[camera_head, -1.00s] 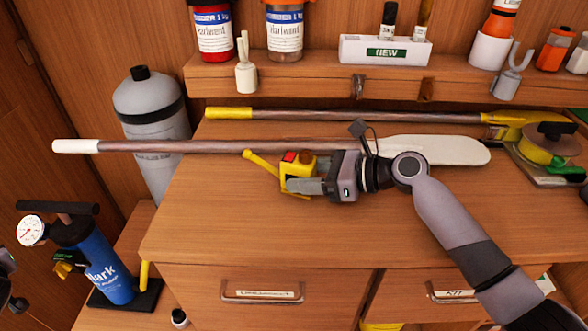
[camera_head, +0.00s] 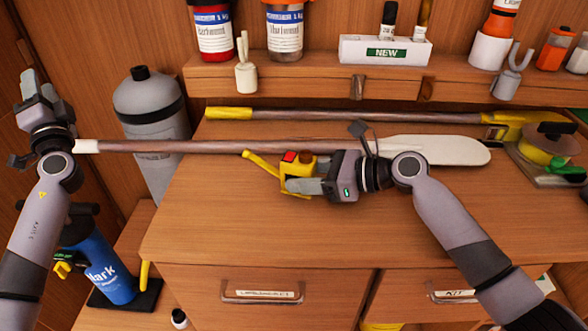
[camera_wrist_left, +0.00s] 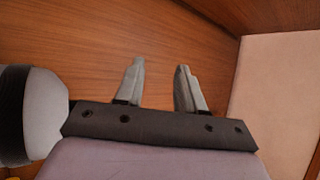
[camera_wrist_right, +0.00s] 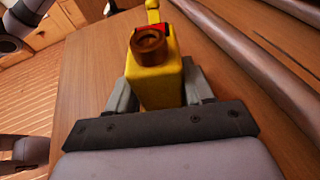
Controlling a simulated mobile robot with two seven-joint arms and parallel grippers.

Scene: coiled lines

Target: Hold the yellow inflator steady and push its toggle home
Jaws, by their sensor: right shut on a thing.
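The yellow inflator (camera_head: 292,180) sits over the wooden bench top in the head view, with a red part (camera_head: 290,156) on top and a yellow lever (camera_head: 260,160) sticking out to the left. My right gripper (camera_head: 300,186) is shut on the inflator. In the right wrist view the inflator's yellow body (camera_wrist_right: 156,80) stands between the two fingers, with a brown round port facing the camera. My left gripper (camera_head: 32,88) is raised at the far left, well away from the inflator. The left wrist view shows its fingers (camera_wrist_left: 160,85) apart with nothing between them.
A grey cylinder (camera_head: 150,105) and a blue pump (camera_head: 105,270) stand left of the bench. The bench front (camera_head: 220,230) is clear.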

